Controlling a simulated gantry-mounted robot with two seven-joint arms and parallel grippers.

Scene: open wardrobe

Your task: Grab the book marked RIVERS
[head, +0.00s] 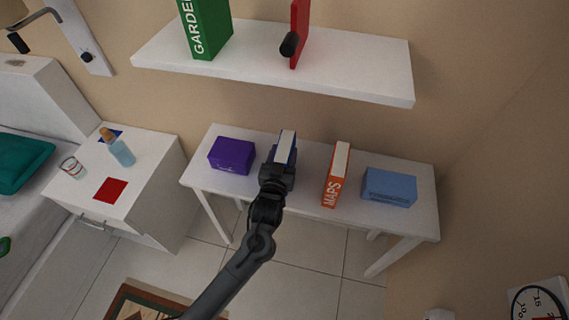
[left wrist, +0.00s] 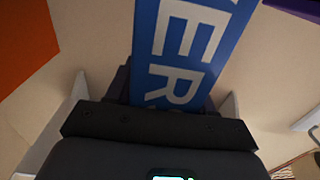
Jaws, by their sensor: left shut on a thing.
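The blue book with white pages stands upright on the white table; its page edge (head: 287,142) shows in the head view. In the left wrist view its blue spine (left wrist: 185,45) fills the upper middle, with large white letters reading about "VERS", partly cut off. My left gripper (head: 280,168) is at the front of this book and shut on it, the dark fingers on either side of the spine. The gripper hides the lower part of the book. My right gripper does not show.
On the table (head: 315,192), a purple box (head: 232,155) stands left of the book; the orange MAPS book (head: 336,176) and a blue box (head: 389,187) stand right. A white shelf (head: 350,80) above holds a green book (head: 205,28) and a red book (head: 301,35).

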